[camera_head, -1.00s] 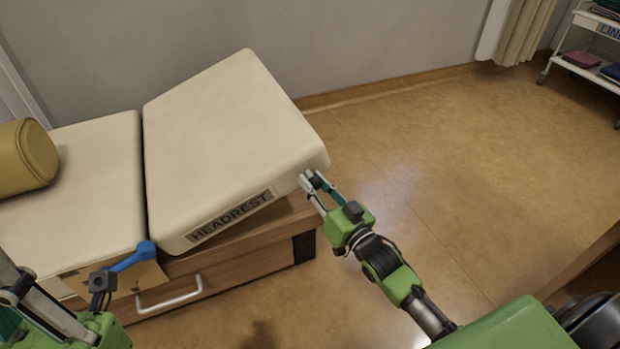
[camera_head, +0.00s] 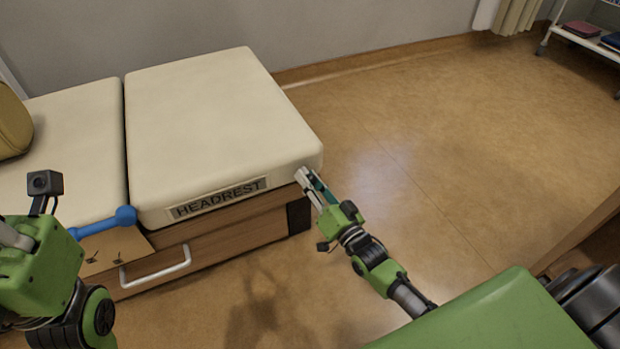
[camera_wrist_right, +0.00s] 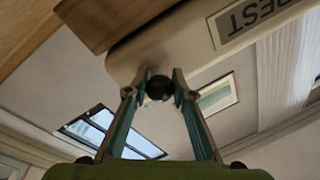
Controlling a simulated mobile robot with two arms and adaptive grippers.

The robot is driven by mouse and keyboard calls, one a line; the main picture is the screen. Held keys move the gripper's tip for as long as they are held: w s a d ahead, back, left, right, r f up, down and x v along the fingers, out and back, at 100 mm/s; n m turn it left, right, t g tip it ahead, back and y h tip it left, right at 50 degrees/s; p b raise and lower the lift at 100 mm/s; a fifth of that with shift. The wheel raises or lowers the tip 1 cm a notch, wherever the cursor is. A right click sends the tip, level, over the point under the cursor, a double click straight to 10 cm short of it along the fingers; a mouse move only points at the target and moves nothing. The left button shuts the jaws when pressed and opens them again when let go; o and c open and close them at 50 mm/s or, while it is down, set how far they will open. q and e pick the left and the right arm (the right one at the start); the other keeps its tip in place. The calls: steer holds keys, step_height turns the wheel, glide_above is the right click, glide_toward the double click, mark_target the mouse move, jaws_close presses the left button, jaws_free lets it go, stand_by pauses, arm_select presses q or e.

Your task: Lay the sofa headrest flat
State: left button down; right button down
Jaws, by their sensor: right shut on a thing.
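The cream headrest (camera_head: 215,115) with its HEADREST label lies nearly level with the seat section (camera_head: 70,155) beside it. I cannot tell whether it rests fully on the wooden base (camera_head: 225,240). My right gripper (camera_head: 304,178) is at the headrest's near right corner. In the right wrist view its fingers (camera_wrist_right: 160,86) are shut on a dark round knob (camera_wrist_right: 159,89) at the headrest's underside edge. A blue lever (camera_head: 108,221) is at the sofa's front, near the seam. My left gripper's green body (camera_head: 40,262) is at the lower left; its fingertips do not show clearly.
A mustard bolster (camera_head: 12,125) lies on the seat at the far left. A drawer with a white handle (camera_head: 155,267) is in the base. The floor (camera_head: 430,150) right of the sofa is clear. A white trolley (camera_head: 585,40) stands at the back right.

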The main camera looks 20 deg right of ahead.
steer(key=shift+s+f, duration=0.1)
steer(key=shift+f, duration=0.4)
steer(key=c, duration=1.7)
jaws_free()
steer(key=shift+f, duration=0.1)
steer(key=shift+r, duration=0.2)
steer(key=s+d+f, duration=0.1)
steer(key=s+d, duration=0.1)
steer(key=s, duration=0.9)
steer(key=shift+s+f, duration=0.15)
steer(key=shift+s, duration=0.2)
steer(key=shift+a, duration=0.1)
